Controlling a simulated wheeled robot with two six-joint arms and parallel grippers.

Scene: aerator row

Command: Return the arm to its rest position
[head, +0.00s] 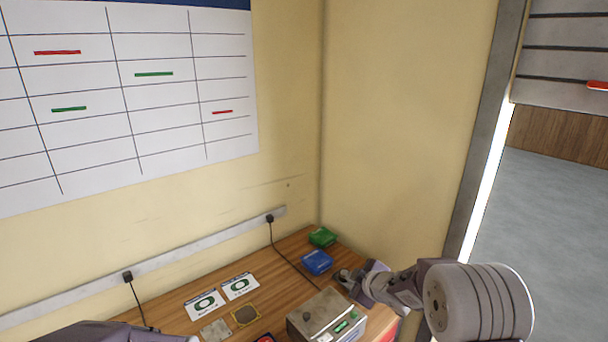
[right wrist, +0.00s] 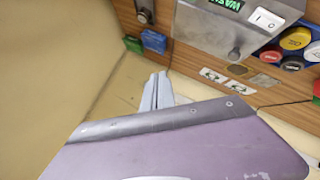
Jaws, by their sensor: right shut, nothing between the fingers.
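My right arm comes in from the right in the head view. Its gripper (head: 346,278) is over the right end of the wooden desk (head: 284,262), just right of the blue box (head: 316,262) in the picture. In the right wrist view the gripper's two fingers (right wrist: 157,91) lie together, shut, with nothing between them. They point toward the desk edge and the wall. A purple-grey part of my left arm shows at the bottom left of the head view; its gripper is out of the picture.
A grey box-shaped device (head: 318,309) with a knob and green display stands on the desk near my right arm. A green box (head: 322,237) is behind the blue one. Two white cards (head: 240,286) lie farther left. Several coloured caps (right wrist: 296,39) show in the right wrist view.

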